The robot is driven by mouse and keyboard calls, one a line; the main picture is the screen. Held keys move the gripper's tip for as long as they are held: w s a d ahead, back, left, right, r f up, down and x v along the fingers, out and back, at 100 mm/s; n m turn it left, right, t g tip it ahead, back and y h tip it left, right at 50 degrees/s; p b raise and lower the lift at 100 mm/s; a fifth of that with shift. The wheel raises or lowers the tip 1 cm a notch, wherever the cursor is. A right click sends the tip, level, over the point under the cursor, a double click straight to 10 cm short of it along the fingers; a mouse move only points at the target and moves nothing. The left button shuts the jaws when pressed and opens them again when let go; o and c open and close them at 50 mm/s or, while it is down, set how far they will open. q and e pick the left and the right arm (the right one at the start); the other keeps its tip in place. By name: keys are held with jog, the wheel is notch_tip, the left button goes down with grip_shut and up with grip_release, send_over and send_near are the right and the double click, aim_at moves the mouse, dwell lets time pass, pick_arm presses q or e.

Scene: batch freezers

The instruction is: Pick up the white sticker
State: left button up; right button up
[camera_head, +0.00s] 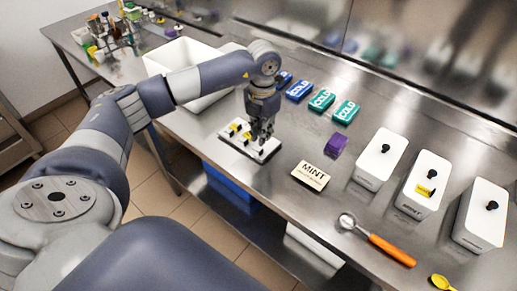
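My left gripper (265,138) points down over the right part of a small white board (257,154) on the steel table. Several small yellow and black pieces (238,128) lie on the board. The fingertips are at or just above the board, and I cannot tell whether they touch it or hold anything. I cannot pick out a white sticker for certain; the gripper covers part of the board. My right gripper is not in view.
A cream MINT card (311,176) and a purple block (337,144) lie to the right. Three white lidded containers (380,160) stand further right. Teal COLD packs (321,100) lie behind. A white bin (180,54) stands back left. An orange-handled scoop (390,249) lies in front.

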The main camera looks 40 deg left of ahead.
aim_at(257, 149)
pick_arm(q)
jog(key=shift+f, duration=0.4)
jog(key=shift+w+f, duration=0.15)
jog(key=shift+f, duration=0.15)
jog(key=f+p, duration=0.2)
jog(key=f, duration=0.2)
jog(key=shift+d+f, duration=0.15)
jog(key=shift+d, duration=0.05)
jog(key=shift+w+f, duration=0.15)
jog(key=shift+f, duration=0.2)
jog(key=shift+r, duration=0.1)
grip_shut()
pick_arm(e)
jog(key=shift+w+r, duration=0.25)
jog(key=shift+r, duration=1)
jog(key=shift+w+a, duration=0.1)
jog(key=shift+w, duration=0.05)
pick_arm(q)
jog(key=shift+r, duration=0.1)
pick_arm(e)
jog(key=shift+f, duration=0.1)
